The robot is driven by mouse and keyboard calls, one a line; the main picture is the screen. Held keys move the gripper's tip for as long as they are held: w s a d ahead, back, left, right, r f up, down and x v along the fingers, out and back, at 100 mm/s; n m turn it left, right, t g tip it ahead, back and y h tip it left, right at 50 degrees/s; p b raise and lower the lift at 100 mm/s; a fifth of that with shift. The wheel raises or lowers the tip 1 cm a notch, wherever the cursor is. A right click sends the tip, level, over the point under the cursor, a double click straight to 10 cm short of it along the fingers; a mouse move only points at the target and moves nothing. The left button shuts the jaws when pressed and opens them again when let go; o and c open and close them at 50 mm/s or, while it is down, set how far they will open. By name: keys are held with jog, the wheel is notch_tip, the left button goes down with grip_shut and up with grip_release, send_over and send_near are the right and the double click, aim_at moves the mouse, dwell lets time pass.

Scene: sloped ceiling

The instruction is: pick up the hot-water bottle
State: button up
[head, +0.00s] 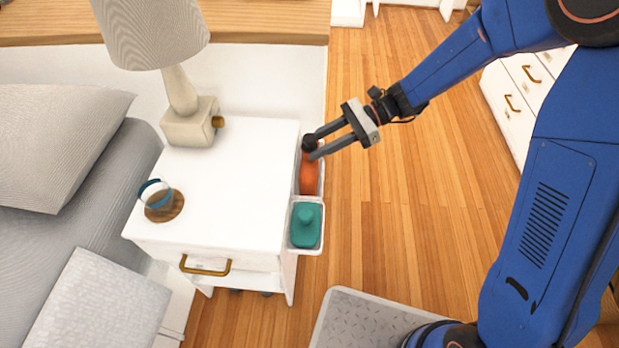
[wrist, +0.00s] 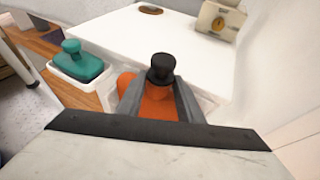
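A teal, flat-bodied bottle with a short neck (head: 306,226) looks like the hot-water bottle. It sits in the nearer white tray on the nightstand's right side, and shows at left in the wrist view (wrist: 78,62). An orange bottle with a black cap (head: 308,176) stands in the farther tray; it also shows in the wrist view (wrist: 156,103). My gripper (head: 313,148) is at the orange bottle's top, away from the teal one. Its fingers are apart, one on either side of the orange bottle in the wrist view (wrist: 160,97). Contact is not clear.
A bed is at left. Wooden floor (head: 400,190) is open to the right, with a white drawer unit (head: 515,98) beyond.

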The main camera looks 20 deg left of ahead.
jog(key=c, duration=0.4)
jog(key=shift+r, duration=0.15)
notch_tip(320, 180, up, 44)
jog(key=shift+f, duration=0.1)
dwell(2.0)
